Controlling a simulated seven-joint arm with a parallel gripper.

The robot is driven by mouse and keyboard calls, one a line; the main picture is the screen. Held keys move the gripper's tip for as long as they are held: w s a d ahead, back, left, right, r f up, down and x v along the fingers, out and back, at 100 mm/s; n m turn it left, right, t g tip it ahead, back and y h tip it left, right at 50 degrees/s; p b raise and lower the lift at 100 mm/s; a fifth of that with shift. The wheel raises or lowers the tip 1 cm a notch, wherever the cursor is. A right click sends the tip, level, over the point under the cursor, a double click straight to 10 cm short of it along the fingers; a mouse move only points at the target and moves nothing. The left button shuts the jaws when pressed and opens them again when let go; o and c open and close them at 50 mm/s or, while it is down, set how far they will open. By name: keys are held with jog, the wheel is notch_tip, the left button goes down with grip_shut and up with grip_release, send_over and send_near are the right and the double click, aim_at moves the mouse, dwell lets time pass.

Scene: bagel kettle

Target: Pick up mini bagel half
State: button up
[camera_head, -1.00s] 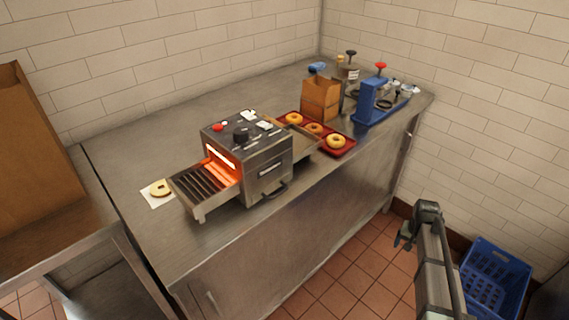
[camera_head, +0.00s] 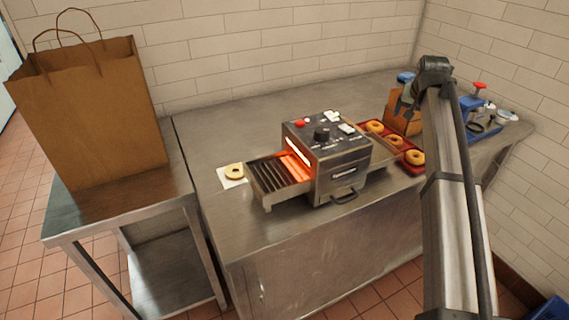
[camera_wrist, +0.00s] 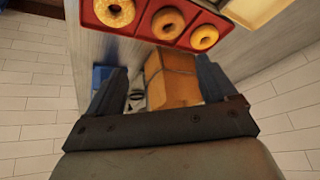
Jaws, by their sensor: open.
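A pale ring-shaped bagel piece (camera_head: 235,177) lies on a white paper (camera_head: 222,182) left of the toaster, on the steel counter. Three bagels sit in a red tray (camera_wrist: 88,16) right of the toaster: a paler one (camera_wrist: 103,17), a plain one (camera_wrist: 157,30) and another (camera_wrist: 195,43). I cannot tell for sure which one is the mini half, though the piece on paper looks like a cut half. My gripper (camera_head: 404,104) is open and empty, raised in front of the brown paper bag near the tray, far right of the paper. Its fingers also show in the wrist view (camera_wrist: 160,80).
The steel toaster (camera_head: 340,165), glowing inside, stands mid-counter with its rack (camera_head: 275,180) extending left. A small brown bag (camera_head: 393,115) and blue device (camera_head: 470,105) are at the right. A large paper bag (camera_head: 90,115) stands on a left side table. Counter behind the toaster is clear.

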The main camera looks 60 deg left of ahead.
jog(key=s+a+r+n+g+y, duration=0.1)
jog(key=s+a+r+n, duration=0.1)
jog(key=s+a+r, duration=0.4)
jog(key=s+a+r+n, duration=0.2)
jog(key=s+a+r, duration=0.1)
jog(key=s+a, duration=0.7)
jog(key=s+f+n+g+h, duration=0.2)
jog(key=s+f+n, duration=0.3)
jog(key=s, duration=0.8)
jog(key=s+f+n+g+h, duration=0.15)
jog(key=s+f+n, duration=0.3)
jog(key=s, duration=0.85)
jog(key=shift+m, duration=0.25)
jog(key=f, duration=0.4)
jog(key=a+f, duration=0.1)
jog(key=f, duration=0.9)
jog(key=shift+s+a, duration=0.15)
jog(key=shift+a, duration=0.15)
jog(key=c, duration=0.8)
notch_tip(320, 180, up, 18)
